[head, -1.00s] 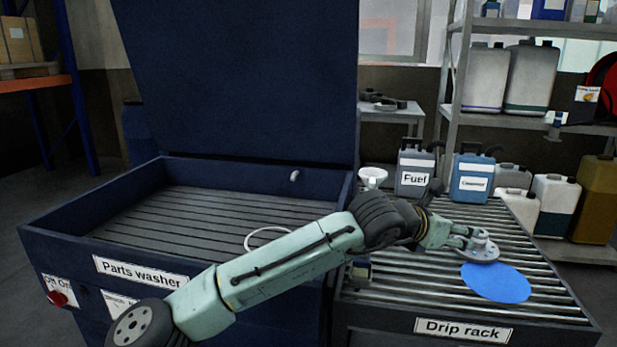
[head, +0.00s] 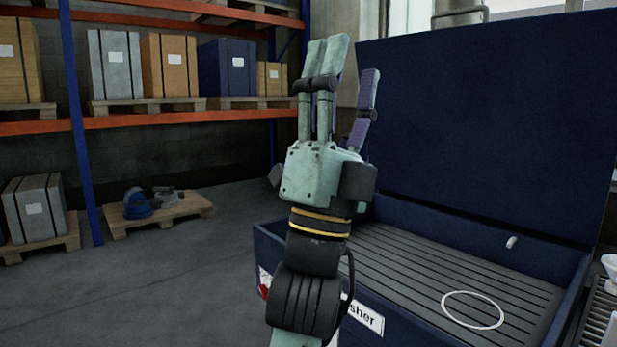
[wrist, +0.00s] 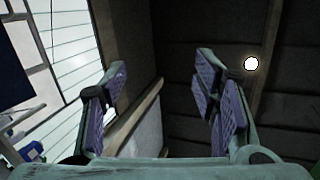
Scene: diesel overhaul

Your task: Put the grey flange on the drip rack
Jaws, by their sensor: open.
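My gripper (head: 348,62) is raised in front of the parts washer, with its fingers pointing up. The fingers are spread and empty; the wrist view (wrist: 160,82) also shows nothing between the purple pads. The grey flange is not in view in either current frame. Only a narrow strip of the drip rack (head: 599,312) shows at the right edge of the head view, with part of a white funnel (head: 611,268) there. The rest of the rack is out of frame.
The open parts washer (head: 400,262) has a white ring (head: 473,310) on its slatted floor and a tall raised lid (head: 490,120). A low pallet (head: 185,210) with blue and grey parts lies on the floor at left. Racking with crates stands behind; floor between is clear.

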